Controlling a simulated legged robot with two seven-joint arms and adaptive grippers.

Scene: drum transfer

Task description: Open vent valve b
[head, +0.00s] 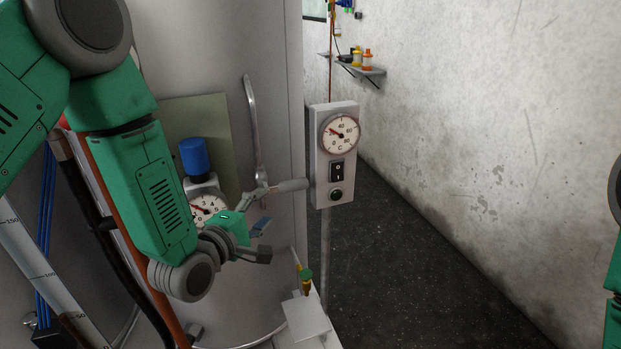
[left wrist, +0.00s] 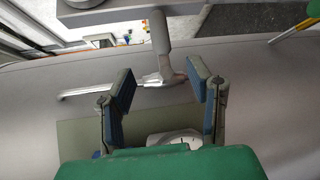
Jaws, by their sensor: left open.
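A grey lever valve with a thick round grip (head: 290,187) sticks out from the large grey drum (head: 275,80) toward the right. No label shows which valve is vent valve b. My left gripper (head: 261,239) is open and empty, just below the lever in the head view. In the left wrist view the lever's grip (left wrist: 159,32) points away between and beyond the two blue-padded fingers of the left gripper (left wrist: 161,85). I cannot tell whether a finger touches it. My right gripper is out of view; only part of the right arm shows at the right edge.
A gauge box with a switch (head: 322,160) stands just right of the lever. A dial gauge (head: 208,207) with a blue cap sits behind my left forearm. The floor at right (head: 420,270) is clear.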

